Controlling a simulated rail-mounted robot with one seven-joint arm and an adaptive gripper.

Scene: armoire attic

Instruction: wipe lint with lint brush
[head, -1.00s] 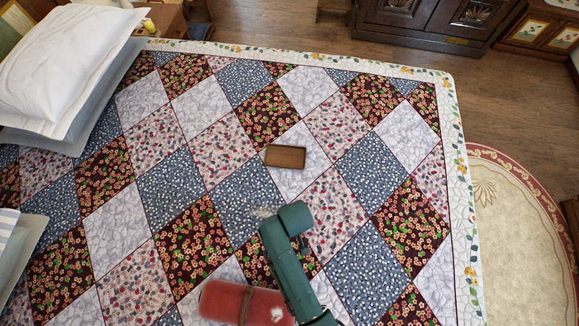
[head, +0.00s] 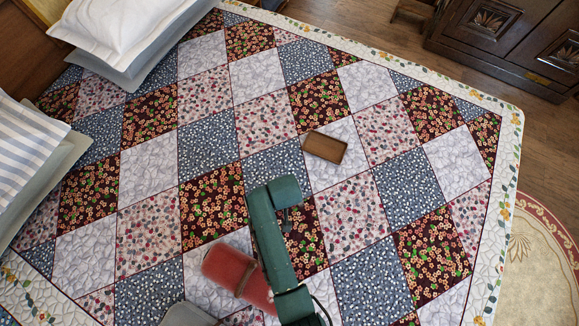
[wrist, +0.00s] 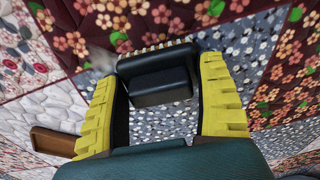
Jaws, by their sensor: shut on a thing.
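In the wrist view, my gripper (wrist: 157,82) has its yellow fingers closed on a black block with a pale, toothed edge, which looks like the lint brush (wrist: 160,88). The brush is over the patchwork quilt (wrist: 150,122); I cannot tell whether it touches the cloth. A faint greyish, fuzzy patch that may be lint (wrist: 101,60) shows just left of the brush. In the head view, my green arm hides the gripper, the brush and any lint under it.
A small brown wooden tray (head: 325,147) lies on the bed, also in the wrist view (wrist: 55,142). A red padded roll with a brown strap (head: 225,268) lies beside my arm. Pillows (head: 125,35) are at the left. A dark cabinet (head: 500,45) stands beyond the bed.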

